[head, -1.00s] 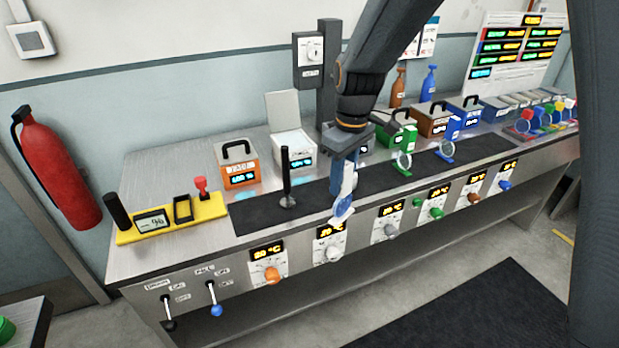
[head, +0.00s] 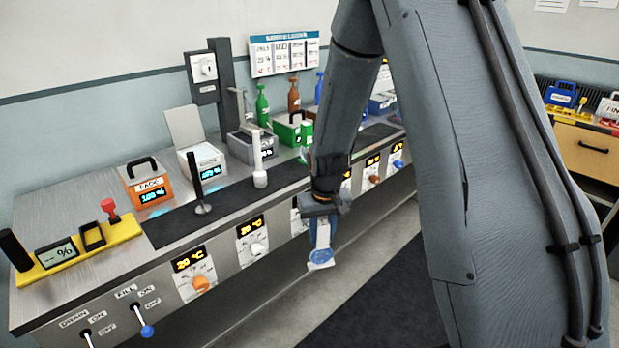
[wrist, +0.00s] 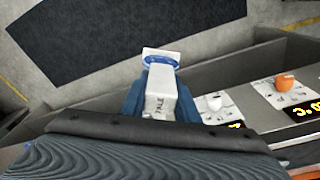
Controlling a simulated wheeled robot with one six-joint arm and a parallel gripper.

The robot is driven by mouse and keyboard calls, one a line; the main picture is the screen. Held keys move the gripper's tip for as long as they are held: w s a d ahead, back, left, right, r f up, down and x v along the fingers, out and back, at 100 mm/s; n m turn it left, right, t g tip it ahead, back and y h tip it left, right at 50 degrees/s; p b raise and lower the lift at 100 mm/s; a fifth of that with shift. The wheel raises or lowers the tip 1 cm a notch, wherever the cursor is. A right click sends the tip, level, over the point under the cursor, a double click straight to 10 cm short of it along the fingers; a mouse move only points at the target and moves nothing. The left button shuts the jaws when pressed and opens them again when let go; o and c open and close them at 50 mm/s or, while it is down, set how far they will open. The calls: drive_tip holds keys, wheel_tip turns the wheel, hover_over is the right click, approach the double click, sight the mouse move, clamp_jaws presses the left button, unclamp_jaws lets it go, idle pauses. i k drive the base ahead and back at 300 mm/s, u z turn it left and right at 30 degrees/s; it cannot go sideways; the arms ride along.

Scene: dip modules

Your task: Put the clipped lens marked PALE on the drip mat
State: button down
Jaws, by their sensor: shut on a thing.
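The round blue-rimmed lens (wrist: 161,59) sticks out past the fingertips. In the head view my gripper (head: 322,236) points down in front of the bench's front panel, with the lens (head: 320,257) at its lower end, apart from the bench. A long dark mat (head: 170,231), apparently the drip mat, lies along the bench top, behind and left of my gripper. My arm hides part of its right side.
A black-handled tool (head: 201,190) and a white one (head: 259,165) stand upright on the mat. An orange box (head: 148,184) and a white open-lidded box (head: 205,160) stand behind it. Knobs such as the orange one (head: 200,284) stick out from the front panel. A dark floor mat (head: 362,288) lies below.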

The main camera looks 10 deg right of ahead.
sight(293, 170)
drive_tip(key=k, duration=0.9)
drive_tip(key=z, duration=0.9)
drive_tip(key=i, duration=1.8)
drive_tip(key=u, duration=0.7)
